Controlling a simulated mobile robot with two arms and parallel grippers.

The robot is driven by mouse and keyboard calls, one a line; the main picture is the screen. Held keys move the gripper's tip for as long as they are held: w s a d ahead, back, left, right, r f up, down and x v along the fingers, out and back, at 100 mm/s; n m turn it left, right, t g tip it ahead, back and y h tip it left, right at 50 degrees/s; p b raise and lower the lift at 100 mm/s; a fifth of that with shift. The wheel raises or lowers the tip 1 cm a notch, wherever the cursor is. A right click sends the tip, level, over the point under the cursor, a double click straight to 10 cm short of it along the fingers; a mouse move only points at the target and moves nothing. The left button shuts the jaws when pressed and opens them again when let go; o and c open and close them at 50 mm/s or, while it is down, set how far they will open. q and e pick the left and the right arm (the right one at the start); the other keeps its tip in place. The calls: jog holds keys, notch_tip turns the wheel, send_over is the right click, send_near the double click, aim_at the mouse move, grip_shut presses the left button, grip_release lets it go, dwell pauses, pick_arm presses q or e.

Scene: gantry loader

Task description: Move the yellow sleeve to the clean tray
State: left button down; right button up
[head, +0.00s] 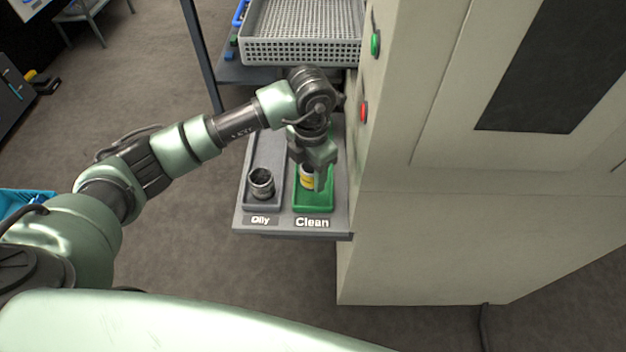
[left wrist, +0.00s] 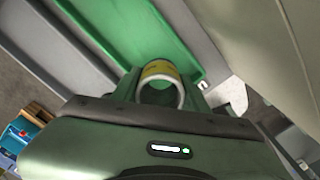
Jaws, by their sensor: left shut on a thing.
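The yellow sleeve (head: 306,180) is a small ring-shaped part with a yellow band and pale ends. My left gripper (head: 314,182) is shut on it, over the green clean tray (head: 313,206). In the left wrist view the sleeve (left wrist: 161,83) shows its open end between the fingers, with the green tray (left wrist: 130,35) behind it. I cannot tell whether the sleeve touches the tray floor. The grey tray labelled "Oily" (head: 262,150) lies to the left of the clean tray. My right gripper is not in view.
A dark metal sleeve (head: 262,183) stands in the oily tray. A large beige machine (head: 420,220) with a green button (head: 375,44) and a red button (head: 364,112) rises close on the right. A grey perforated basket (head: 302,50) stands behind. Open floor lies to the left.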

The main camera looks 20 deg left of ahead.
aim_at(313, 193)
pick_arm(q)
jog(key=shift+f, duration=0.6)
jog(key=shift+d+f+p, duration=0.2)
jog(key=shift+f+p, duration=0.6)
jog(key=shift+f, duration=0.65)
jog(key=c, duration=1.2)
grip_release()
jog(key=shift+f, duration=0.2)
jog(key=o, duration=0.5)
jog(key=shift+c, duration=0.2)
jog(key=shift+r, duration=0.15)
